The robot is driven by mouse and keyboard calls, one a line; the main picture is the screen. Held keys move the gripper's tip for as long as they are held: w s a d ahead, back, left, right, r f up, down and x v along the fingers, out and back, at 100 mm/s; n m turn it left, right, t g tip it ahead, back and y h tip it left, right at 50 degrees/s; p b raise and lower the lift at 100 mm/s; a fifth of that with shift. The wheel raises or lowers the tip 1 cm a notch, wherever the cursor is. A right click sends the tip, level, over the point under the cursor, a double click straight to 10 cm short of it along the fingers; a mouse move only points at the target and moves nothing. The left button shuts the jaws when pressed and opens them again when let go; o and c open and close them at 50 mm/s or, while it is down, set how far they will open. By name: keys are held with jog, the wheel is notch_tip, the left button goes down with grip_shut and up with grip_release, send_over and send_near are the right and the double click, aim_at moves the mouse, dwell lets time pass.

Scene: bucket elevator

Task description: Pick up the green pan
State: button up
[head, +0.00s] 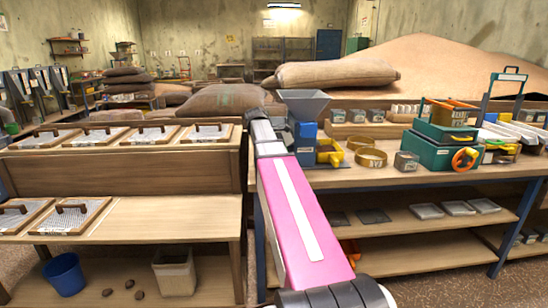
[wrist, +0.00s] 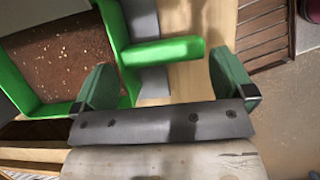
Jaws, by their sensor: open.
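The green pan (wrist: 122,38) shows in the wrist view at the upper left, with a bright green rim and brown grainy material inside. Its short green handle (wrist: 172,50) sticks out to the right, over a pale wooden surface. My gripper (wrist: 162,62) is open, its two dark green fingers apart. The handle shows between and just beyond the fingertips; I cannot tell how far off it is. Nothing is held. In the head view my pink arm reaches toward the benches, and I cannot make out the pan or the fingers there.
A blue machine with a grey hopper (head: 304,104) stands right beside my arm. Brass rings (head: 371,157) and a teal box (head: 440,152) stand on the right bench. Framed mesh trays (head: 150,134) lie on the left bench. A slatted wooden piece (wrist: 262,35) is right of the handle.

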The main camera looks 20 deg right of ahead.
jog(key=x, duration=0.3)
jog(key=shift+s+d+f, duration=0.15)
jog(key=shift+d+f, duration=0.05)
jog(key=shift+f, duration=0.15)
jog(key=c, duration=1)
jog(key=shift+r, duration=0.1)
